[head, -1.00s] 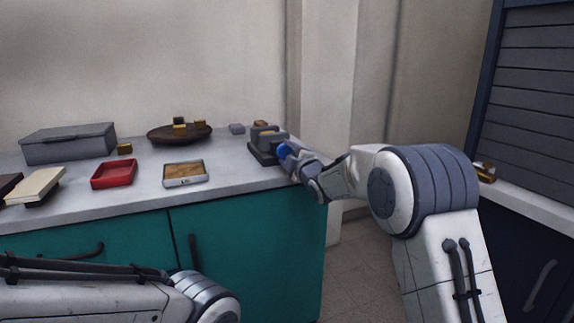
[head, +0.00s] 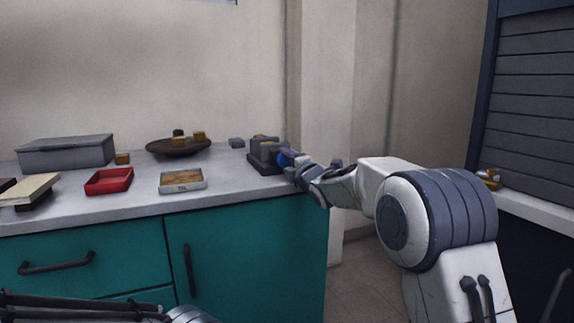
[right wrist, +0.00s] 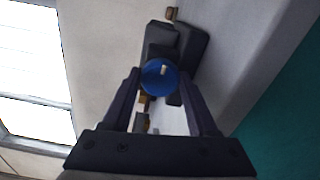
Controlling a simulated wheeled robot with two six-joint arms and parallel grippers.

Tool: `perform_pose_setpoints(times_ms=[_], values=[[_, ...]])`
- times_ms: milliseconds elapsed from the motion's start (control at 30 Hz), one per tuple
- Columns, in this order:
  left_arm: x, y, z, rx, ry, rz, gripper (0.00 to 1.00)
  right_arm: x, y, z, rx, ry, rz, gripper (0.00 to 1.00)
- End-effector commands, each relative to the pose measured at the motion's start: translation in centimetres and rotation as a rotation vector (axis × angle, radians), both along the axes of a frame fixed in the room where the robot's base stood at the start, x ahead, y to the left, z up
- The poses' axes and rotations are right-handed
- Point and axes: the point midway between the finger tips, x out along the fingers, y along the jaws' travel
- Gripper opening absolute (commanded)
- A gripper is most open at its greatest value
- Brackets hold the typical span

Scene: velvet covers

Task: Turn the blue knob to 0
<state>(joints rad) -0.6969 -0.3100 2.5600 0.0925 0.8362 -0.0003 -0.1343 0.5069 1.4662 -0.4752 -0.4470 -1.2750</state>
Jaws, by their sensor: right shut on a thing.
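The blue knob (head: 284,158) is on the right side of a dark grey device (head: 264,150) at the counter's right end. In the right wrist view the round blue knob (right wrist: 153,84) faces the camera, with a short pale mark near its upper middle. My right gripper (head: 292,166) is shut on the knob; its two dark fingers (right wrist: 160,80) lie on either side of it. Any numbers around the knob are hidden or too small to read. My left arm shows only at the bottom left of the head view; its gripper is out of view.
The grey counter (head: 120,208) tops teal cabinets. On it are a red tray (head: 109,187), a shallow metal tray (head: 183,188), a brown dish (head: 165,152) with small blocks, a grey box (head: 66,153) and books (head: 28,190). A wall pillar (head: 320,110) stands behind the device.

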Motion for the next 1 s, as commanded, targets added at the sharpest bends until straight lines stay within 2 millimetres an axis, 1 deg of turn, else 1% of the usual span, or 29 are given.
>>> perform_pose_setpoints(times_ms=[233,267,300,333,567,667,767,1000], values=[[0.0,0.0,0.0,0.000,0.000,0.000,0.00,0.0,0.1,-0.1,-0.001,0.003,0.001,0.04],[0.0,0.0,0.0,0.000,0.000,0.000,0.00,0.0,0.1,-0.1,-0.001,0.003,0.001,0.67],[0.0,0.0,0.0,0.000,0.000,0.000,0.00,0.0,0.1,-0.1,-0.001,0.003,0.001,0.82],[0.0,0.0,0.0,0.000,0.000,0.000,0.00,0.0,0.0,-0.1,0.000,0.003,0.001,0.89],[0.0,0.0,0.0,0.000,0.000,0.000,0.00,0.0,0.0,-0.1,0.000,0.002,0.001,0.89],[0.0,0.0,0.0,0.000,0.000,0.000,0.00,-0.4,-0.1,0.0,0.000,0.002,0.000,0.89],[0.0,0.0,0.0,0.000,0.000,0.000,0.00,-1.4,-0.5,0.0,0.001,0.003,0.000,0.89],[0.0,0.0,0.3,0.000,0.000,0.000,0.00,-5.5,-1.9,0.1,0.000,0.002,0.000,0.89]])
